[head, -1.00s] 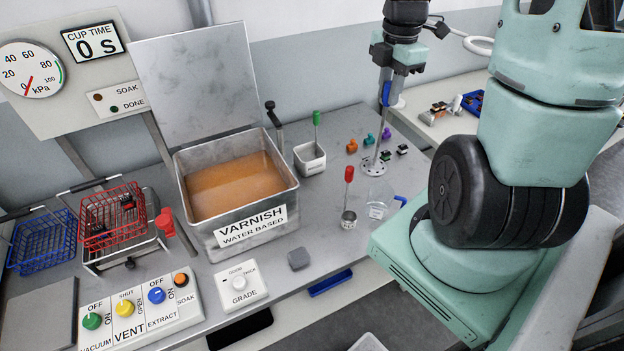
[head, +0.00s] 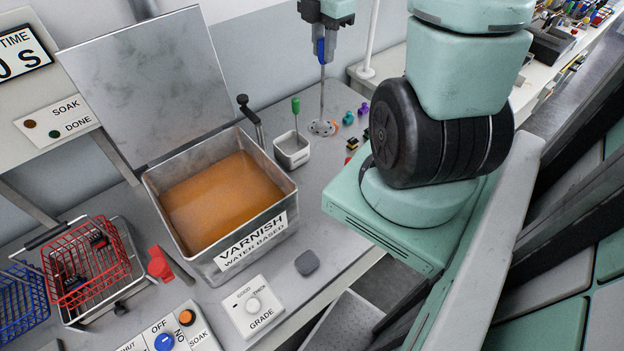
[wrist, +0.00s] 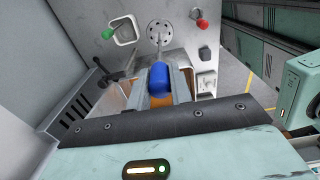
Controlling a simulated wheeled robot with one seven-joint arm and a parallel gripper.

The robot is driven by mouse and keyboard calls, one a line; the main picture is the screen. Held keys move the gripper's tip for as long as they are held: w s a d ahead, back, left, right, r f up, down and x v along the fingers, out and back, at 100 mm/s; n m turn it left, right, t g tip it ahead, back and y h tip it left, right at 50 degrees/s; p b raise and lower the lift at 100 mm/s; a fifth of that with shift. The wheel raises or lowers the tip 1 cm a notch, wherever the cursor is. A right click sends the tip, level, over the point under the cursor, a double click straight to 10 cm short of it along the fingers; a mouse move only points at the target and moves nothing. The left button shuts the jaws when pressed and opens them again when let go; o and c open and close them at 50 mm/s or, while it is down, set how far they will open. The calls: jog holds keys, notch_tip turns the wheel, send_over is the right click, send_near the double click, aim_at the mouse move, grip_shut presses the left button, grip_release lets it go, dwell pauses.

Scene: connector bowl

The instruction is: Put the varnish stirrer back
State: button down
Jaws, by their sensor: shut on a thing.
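My gripper (head: 325,28) is shut on the blue handle of the varnish stirrer (head: 320,50). The stirrer's thin shaft hangs upright below, ending in a perforated round disc. The disc is right of the white holder (head: 291,158), in which a green-handled tool (head: 296,108) stands. I cannot tell whether the disc touches the table. In the wrist view, the blue stirrer handle (wrist: 159,78) lies between my fingers, with the disc beyond it. The open varnish tank (head: 265,238), filled with orange-brown liquid, stands left of the stirrer.
A black-knobbed post (head: 250,115) stands behind the tank. Small coloured pieces (head: 349,118) lie right of the disc. A red basket (head: 90,270) stands left of the tank. A grade box (head: 250,307) and a grey block (head: 307,262) are at the front. A red-handled item (wrist: 202,23) shows in the wrist view.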

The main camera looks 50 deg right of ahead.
jog(key=shift+w+f+b, duration=0.1)
jog(key=shift+f+b, duration=0.2)
jog(key=shift+f, duration=0.5)
jog(key=shift+s+f, duration=0.25)
jog(key=shift+f, duration=0.05)
jog(key=b, duration=0.9)
send_over(322, 127)
notch_tip(322, 127, down, 12)
notch_tip(322, 127, down, 10)
jog(key=shift+r+p, duration=0.1)
jog(key=shift+p, duration=0.9)
jog(key=shift+f, duration=0.25)
jog(key=c, duration=1.3)
grip_release()
jog(key=shift+r, duration=0.1)
jog(key=shift+o, duration=0.2)
